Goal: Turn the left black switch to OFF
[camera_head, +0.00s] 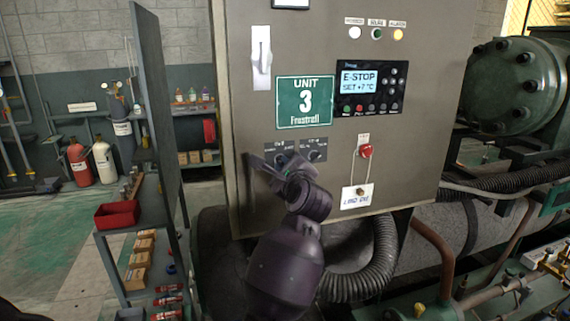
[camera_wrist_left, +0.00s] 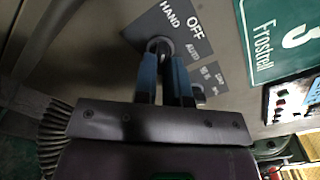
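The left black switch (camera_wrist_left: 159,44) sits on a grey label plate marked HAND, OFF and AUTO in the left wrist view. My left gripper (camera_wrist_left: 164,58) is at this switch, its two blue-grey fingers close together on either side of the knob. They look shut on it. The fingers hide most of the knob, so I cannot tell its exact pointing direction. In the head view my left gripper (camera_head: 281,166) covers the switch's lower part. My right gripper is not in view.
A second black switch (camera_head: 316,155) is close by on the right. The grey cabinet (camera_head: 400,190) also carries a green UNIT 3 sign (camera_head: 304,102), a display (camera_head: 371,83) reading E-STOP, a red button (camera_head: 365,151) and a white lever (camera_head: 261,58). A shelf (camera_head: 150,130) stands left.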

